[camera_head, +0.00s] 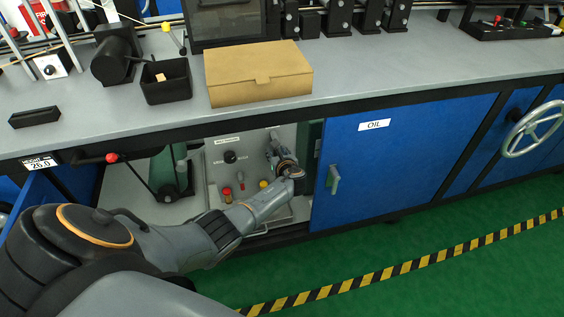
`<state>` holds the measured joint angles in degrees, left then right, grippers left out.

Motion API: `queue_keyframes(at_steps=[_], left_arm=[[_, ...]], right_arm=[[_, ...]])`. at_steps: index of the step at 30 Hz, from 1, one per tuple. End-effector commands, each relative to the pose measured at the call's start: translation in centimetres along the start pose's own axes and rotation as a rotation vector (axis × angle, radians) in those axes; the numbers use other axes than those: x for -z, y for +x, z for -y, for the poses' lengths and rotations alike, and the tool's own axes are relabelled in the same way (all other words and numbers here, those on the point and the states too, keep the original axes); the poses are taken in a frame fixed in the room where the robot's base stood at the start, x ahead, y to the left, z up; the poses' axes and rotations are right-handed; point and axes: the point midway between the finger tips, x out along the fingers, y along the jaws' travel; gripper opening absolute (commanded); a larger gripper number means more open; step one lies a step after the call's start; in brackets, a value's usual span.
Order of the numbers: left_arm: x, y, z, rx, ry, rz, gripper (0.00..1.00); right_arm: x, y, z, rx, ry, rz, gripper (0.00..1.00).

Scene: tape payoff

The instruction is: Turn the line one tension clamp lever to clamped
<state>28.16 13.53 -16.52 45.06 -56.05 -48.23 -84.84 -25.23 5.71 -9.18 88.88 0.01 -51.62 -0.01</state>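No label that I can read marks the line one tension clamp lever. My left arm comes in from the lower left and reaches into the bay. My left gripper (272,139) is at the panel's right side, apart from the red-knobbed lever; its fingers are too small to read. My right gripper is out of view.
A cardboard box (258,88), a black open bin (166,94) and a black block (35,117) sit on the grey bench top (370,68). A blue door marked OIL (400,160) borders the bay on the right. Green floor with a striped line (400,268) lies in front.

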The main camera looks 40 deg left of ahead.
Motion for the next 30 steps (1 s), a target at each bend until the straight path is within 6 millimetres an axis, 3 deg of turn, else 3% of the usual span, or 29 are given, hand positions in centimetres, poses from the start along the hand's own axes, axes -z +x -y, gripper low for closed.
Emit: queue_keyframes(at_steps=[18,24,30], left_arm=[[0.1,-8.7,-0.1,0.0,0.002,-0.002,0.38],[0.1,-10.1,-0.1,-0.002,0.002,-0.003,0.38],[0.0,-10.3,-0.1,-0.002,0.002,-0.003,0.38]], right_arm=[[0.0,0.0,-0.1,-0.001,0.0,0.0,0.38],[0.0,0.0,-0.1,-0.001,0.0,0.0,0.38],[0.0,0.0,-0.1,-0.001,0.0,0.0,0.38]])
